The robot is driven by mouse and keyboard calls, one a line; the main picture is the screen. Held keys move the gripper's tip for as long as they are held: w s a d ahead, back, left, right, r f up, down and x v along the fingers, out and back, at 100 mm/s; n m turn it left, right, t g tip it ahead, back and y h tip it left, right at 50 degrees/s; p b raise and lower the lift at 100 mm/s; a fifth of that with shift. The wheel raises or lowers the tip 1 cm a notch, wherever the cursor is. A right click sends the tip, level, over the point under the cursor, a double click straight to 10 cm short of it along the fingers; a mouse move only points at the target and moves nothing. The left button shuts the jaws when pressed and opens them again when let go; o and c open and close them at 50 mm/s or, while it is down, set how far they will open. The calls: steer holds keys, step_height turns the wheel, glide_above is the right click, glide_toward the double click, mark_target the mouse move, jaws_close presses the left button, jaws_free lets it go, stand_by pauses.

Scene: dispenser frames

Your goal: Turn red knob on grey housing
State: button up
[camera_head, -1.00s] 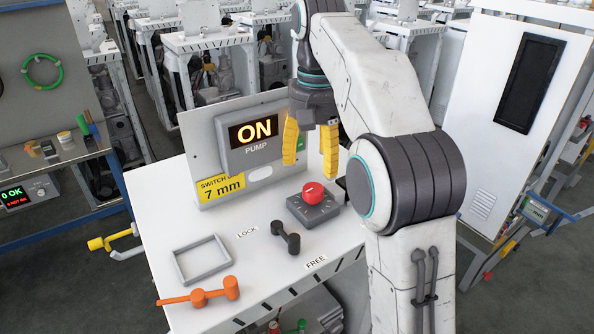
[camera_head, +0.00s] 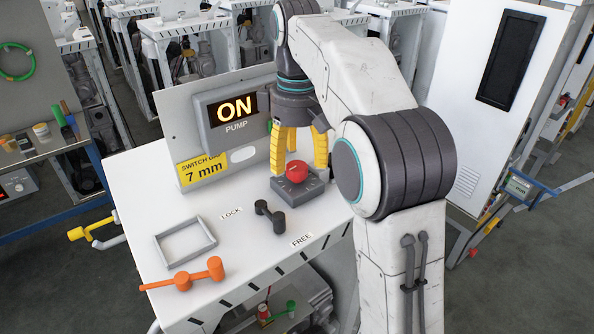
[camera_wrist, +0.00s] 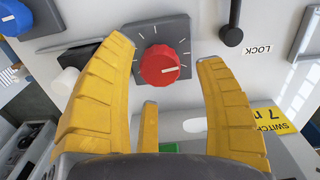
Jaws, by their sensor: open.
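The red knob (camera_head: 297,171) sits on top of the grey housing (camera_head: 299,188) on the white cabinet top. In the wrist view the red knob (camera_wrist: 160,64) shows a white pointer line aimed right, with white tick marks on the grey housing (camera_wrist: 184,32) around it. My gripper (camera_head: 299,168) is open, its yellow fingers pointing down just behind and above the knob. In the wrist view my gripper (camera_wrist: 168,62) has fingers spread wide to either side of the knob, with a third finger below. No finger visibly touches the knob.
A panel with an ON PUMP display (camera_head: 236,108) stands behind, close to my fingers. A black lever (camera_head: 270,215) lies between the LOCK and FREE labels. A blue knob (camera_wrist: 14,17) shows in the wrist view.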

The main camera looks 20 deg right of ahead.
steer(key=shift+f, duration=1.2)
steer(key=shift+o, duration=0.3)
